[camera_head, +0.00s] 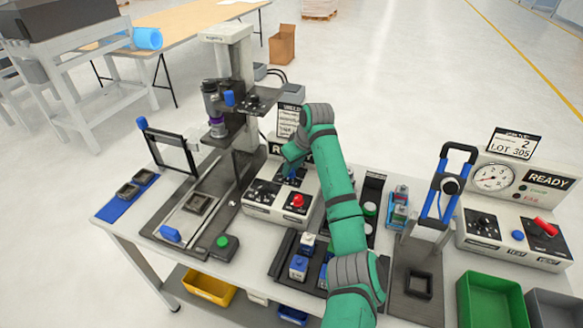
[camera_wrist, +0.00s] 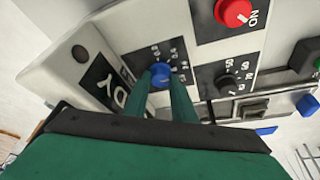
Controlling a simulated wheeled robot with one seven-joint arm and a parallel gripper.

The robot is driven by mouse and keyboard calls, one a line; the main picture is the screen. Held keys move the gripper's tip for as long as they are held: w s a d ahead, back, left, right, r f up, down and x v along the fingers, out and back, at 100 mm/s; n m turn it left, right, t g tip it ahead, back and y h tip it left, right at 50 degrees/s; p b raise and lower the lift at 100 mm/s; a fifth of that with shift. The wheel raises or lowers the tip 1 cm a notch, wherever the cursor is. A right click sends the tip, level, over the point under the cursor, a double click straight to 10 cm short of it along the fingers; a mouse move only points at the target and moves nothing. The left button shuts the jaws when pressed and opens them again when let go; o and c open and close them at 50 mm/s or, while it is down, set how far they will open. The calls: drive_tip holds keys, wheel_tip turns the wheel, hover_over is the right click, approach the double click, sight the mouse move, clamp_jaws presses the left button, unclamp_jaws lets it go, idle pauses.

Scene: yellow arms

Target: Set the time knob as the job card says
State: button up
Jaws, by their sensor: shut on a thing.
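The control box (camera_head: 275,212) stands mid-bench, with several dials and a red button on its face. My gripper (camera_head: 291,168) reaches down onto its upper panel. In the wrist view my gripper (camera_wrist: 162,88) has its two fingers closed on either side of a blue-capped knob (camera_wrist: 160,72). White scale numbers ring this knob, but the fingers hide part of them and its exact setting is not readable. Another black knob (camera_wrist: 229,83) is apart from the fingers. A card with printed lines (camera_head: 289,119) stands behind the box; its text is too small and partly covered by my arm.
A tall press or microscope stand (camera_head: 232,85) rises left of the box. A red switch (camera_wrist: 234,11) marked ON sits near the gripped knob. To the right stand a blue-handled press (camera_head: 447,187) and a tester marked READY (camera_head: 505,232).

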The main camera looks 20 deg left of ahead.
drive_tip(key=o, duration=1.1)
drive_tip(key=shift+c, duration=0.2)
drive_tip(key=v, duration=1)
drive_tip(key=shift+r, duration=0.4)
